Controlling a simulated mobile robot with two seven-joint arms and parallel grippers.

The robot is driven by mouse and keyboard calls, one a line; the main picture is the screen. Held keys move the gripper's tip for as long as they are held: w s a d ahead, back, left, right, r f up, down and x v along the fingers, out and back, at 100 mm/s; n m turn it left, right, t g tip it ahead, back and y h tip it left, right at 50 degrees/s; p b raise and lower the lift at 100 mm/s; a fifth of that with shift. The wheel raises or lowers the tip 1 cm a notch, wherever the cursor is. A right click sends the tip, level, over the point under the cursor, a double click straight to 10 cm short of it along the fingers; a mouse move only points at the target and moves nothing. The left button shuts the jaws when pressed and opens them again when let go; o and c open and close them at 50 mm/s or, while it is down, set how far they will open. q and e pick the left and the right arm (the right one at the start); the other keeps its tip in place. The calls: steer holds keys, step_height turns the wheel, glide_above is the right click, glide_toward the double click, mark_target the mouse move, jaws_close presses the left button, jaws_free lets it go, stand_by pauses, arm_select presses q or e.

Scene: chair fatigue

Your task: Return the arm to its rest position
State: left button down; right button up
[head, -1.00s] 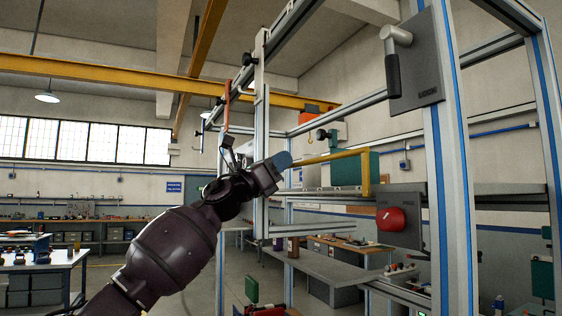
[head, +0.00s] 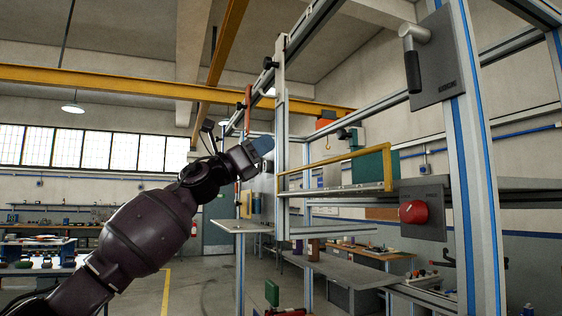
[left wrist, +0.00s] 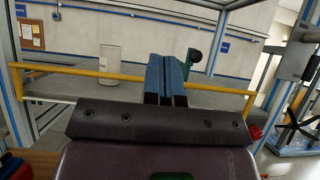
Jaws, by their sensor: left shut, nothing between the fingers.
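My left arm comes in from the lower left in the head view, and its gripper (head: 262,146) is held up in front of the metal frame. In the left wrist view the two blue fingers of the left gripper (left wrist: 166,80) are together with nothing between them. They point toward the yellow bar (left wrist: 220,88) and the grey shelf behind it. In the head view the yellow bar (head: 335,165) lies to the right of the gripper. My right gripper does not show.
The aluminium frame (head: 281,130) with blue strips fills the right side. It carries a red knob (head: 413,212) and a black-handled lever (head: 412,65). A white cylinder (left wrist: 110,57) stands on the shelf. Workbenches stand at the back left, with open floor between.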

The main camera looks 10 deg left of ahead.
arm_select(q)
steer(key=shift+s+a+r, duration=0.8)
steer(key=shift+a+r, duration=0.05)
steer(key=shift+a, duration=0.15)
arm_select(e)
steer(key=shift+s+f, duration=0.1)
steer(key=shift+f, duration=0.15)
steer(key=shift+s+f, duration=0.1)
